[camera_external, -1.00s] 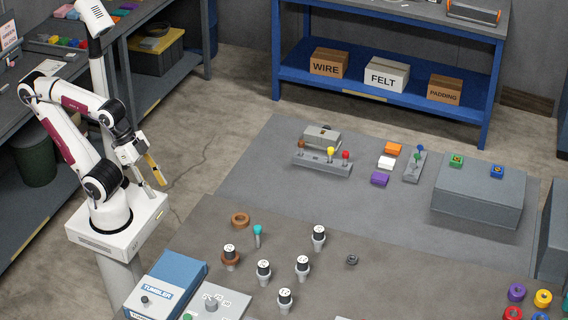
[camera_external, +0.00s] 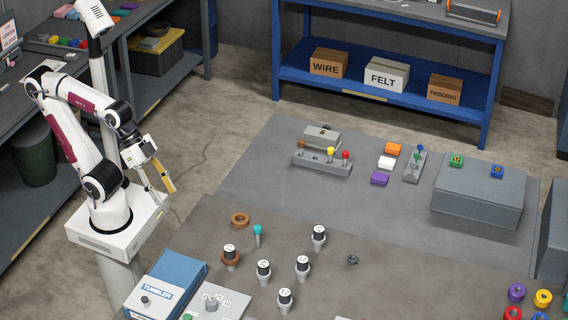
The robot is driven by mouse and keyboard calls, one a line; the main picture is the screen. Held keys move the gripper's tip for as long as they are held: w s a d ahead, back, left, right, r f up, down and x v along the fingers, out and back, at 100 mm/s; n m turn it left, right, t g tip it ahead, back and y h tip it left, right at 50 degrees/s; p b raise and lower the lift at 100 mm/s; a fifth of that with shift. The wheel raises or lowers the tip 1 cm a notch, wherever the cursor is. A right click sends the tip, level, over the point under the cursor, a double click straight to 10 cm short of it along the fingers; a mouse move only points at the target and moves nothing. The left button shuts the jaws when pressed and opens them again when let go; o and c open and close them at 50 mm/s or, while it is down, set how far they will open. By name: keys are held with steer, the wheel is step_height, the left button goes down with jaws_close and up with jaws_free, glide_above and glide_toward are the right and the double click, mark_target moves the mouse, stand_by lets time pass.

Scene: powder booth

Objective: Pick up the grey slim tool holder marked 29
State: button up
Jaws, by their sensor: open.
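Several slim tool holders with black, white-marked tops stand upright on the brown-grey table. One (camera_external: 319,237) is at the back, one (camera_external: 303,267) in the middle, one (camera_external: 264,271) left of it, and one (camera_external: 285,299) at the front. My gripper (camera_external: 162,188) is open and empty, pointing down near my base, left of the table and apart from all the holders.
A brown ring (camera_external: 240,220), a teal-topped peg (camera_external: 257,235) and a dark nut (camera_external: 352,260) lie among the holders. The blue tumbler box (camera_external: 167,284) stands at the front left. A grey mat (camera_external: 330,203) with blocks lies behind. The table's right middle is clear.

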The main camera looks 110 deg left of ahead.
steer(key=w+d+r+n+t, duration=0.15)
steer(key=w+d, duration=0.25)
steer(key=w, duration=0.5)
steer(key=w+d+r+n+t+h, duration=0.1)
steer(key=w+d+r+t, duration=0.25)
steer(key=w, duration=0.65)
steer(key=w+d+r+n+t, duration=0.15)
steer(key=w+d, duration=0.25)
steer(key=w, duration=0.5)
steer(key=n+g+y, duration=0.2)
steer(key=n+y, duration=0.3)
steer(key=y, duration=0.4)
glide_above(260, 266)
steer(key=d, duration=0.5)
step_height(260, 266, down, 13)
steer(key=s+f+g+y, duration=0.2)
steer(key=s+f+y, duration=0.1)
steer(key=f, duration=0.2)
steer(key=shift+s+a+f+n, duration=0.2)
steer(key=shift+s+a+n, duration=0.15)
steer(key=shift+n, duration=0.05)
steer(key=shift+w+a, duration=0.1)
steer(key=shift+x, duration=1.15)
